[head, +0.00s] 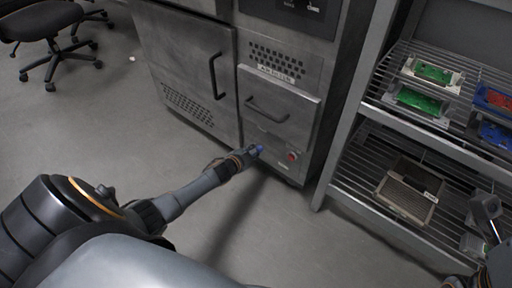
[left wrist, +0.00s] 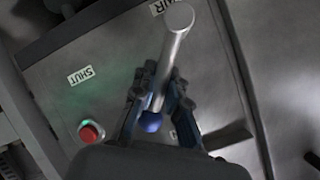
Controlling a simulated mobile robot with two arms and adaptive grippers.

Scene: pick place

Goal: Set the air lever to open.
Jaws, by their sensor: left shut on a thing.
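The air lever (left wrist: 172,50) is a grey metal bar with a blue knob (left wrist: 151,122) on its end, in the left wrist view. Its pivot end is at the top by the AIR label (left wrist: 164,5). My left gripper (left wrist: 161,84) is shut on the lever, a finger on each side of the bar. The SHUT label (left wrist: 82,75) is to the left, apart from the bar. Another label by the right finger is mostly hidden. In the head view my left gripper (head: 248,154) is at the cabinet's lower front, by the blue knob (head: 260,149).
A red button (left wrist: 91,132) with a green glow is left of the lever; the head view shows it too (head: 291,156). A drawer handle (head: 267,110) is above. A wire shelf (head: 375,158) with trays stands right.

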